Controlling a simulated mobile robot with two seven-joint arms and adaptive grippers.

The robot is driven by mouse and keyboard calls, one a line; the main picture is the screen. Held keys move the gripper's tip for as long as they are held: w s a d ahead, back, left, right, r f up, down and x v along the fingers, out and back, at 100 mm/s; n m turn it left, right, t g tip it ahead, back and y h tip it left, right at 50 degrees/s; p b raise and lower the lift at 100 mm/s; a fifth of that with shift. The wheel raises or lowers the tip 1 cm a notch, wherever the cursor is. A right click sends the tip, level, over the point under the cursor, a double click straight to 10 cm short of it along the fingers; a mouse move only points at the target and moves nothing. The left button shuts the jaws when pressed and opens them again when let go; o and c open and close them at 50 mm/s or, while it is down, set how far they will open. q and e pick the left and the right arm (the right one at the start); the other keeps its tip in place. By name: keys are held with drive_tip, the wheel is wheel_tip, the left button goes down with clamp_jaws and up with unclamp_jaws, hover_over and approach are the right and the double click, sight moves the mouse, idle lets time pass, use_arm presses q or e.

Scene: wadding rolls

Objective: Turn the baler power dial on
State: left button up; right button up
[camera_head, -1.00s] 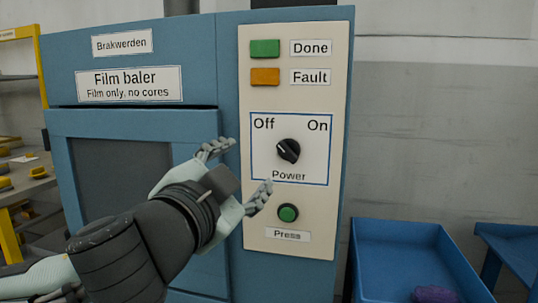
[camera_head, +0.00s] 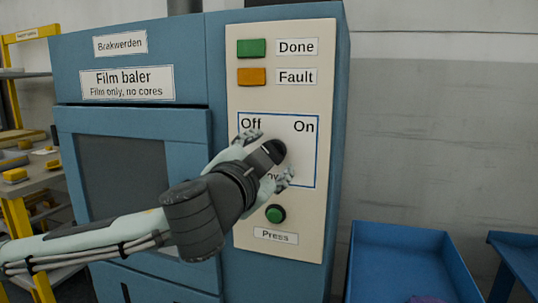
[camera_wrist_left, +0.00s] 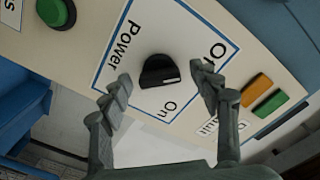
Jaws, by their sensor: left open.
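The blue film baler (camera_head: 185,60) has a cream control panel (camera_head: 297,110). Its black power dial (camera_wrist_left: 158,71) shows in the left wrist view inside a blue-bordered label, with "On" below it and a partly covered "Off" above right. A short white mark is on the dial; I cannot tell surely which setting it points to. My left gripper (camera_head: 269,157) is open in front of the dial and hides it in the head view. In the left wrist view the fingers (camera_wrist_left: 161,83) are on either side of the dial, with gaps showing. My right gripper is not in view.
A green press button (camera_head: 275,214) sits just below the dial, near my fingers. Green (camera_head: 251,48) and orange (camera_head: 251,77) indicators are above. A blue bin (camera_head: 408,248) stands to the right of the baler. A yellow-framed shelf (camera_head: 20,200) is at far left.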

use_arm(q)
drive_tip(key=c, duration=1.2)
drive_tip(key=shift+o, duration=0.2)
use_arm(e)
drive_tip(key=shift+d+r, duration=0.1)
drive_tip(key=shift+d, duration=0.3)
